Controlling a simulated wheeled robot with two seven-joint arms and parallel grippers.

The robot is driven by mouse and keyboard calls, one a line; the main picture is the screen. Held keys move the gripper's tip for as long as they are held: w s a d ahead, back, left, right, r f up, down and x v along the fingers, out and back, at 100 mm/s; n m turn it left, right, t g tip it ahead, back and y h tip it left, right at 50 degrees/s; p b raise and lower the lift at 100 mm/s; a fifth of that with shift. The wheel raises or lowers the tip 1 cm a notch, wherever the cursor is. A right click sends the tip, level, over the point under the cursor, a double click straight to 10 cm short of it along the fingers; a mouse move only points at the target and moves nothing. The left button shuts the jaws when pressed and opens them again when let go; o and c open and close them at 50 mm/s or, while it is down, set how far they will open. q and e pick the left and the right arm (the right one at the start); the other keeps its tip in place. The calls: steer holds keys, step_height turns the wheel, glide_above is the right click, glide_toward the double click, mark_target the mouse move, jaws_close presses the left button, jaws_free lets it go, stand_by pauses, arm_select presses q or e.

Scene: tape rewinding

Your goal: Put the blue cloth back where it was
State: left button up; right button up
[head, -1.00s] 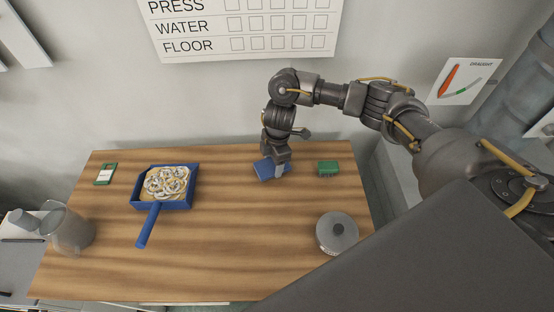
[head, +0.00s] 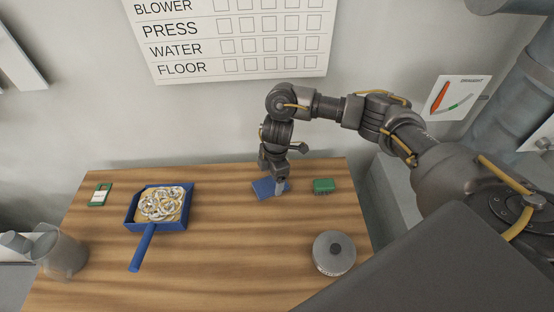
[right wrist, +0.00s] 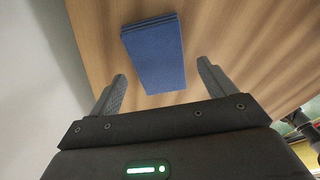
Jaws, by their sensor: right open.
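The blue cloth (head: 263,189) lies folded flat on the wooden table near its back edge, and it also shows in the right wrist view (right wrist: 155,50). My right gripper (head: 277,184) points down at the cloth, with a finger covering part of its right side in the head view. In the right wrist view the right gripper's fingers (right wrist: 162,72) are spread apart, with the near part of the cloth between their tips in the picture. Nothing is held. I cannot tell the exact height of the fingertips above the table. My left gripper is not in view.
A green block (head: 323,186) sits close to the right of the cloth. A blue dustpan (head: 146,226) with pale rings, a green-and-white item (head: 99,195) and a glass jug (head: 63,255) are at left. A lidded metal pot (head: 334,254) stands front right. The table's middle is clear.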

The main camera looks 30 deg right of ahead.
mark_target(275, 182)
step_height(275, 182, up, 10)
steer(key=d, duration=0.1)
steer(key=shift+f, duration=0.15)
stand_by(0.5)
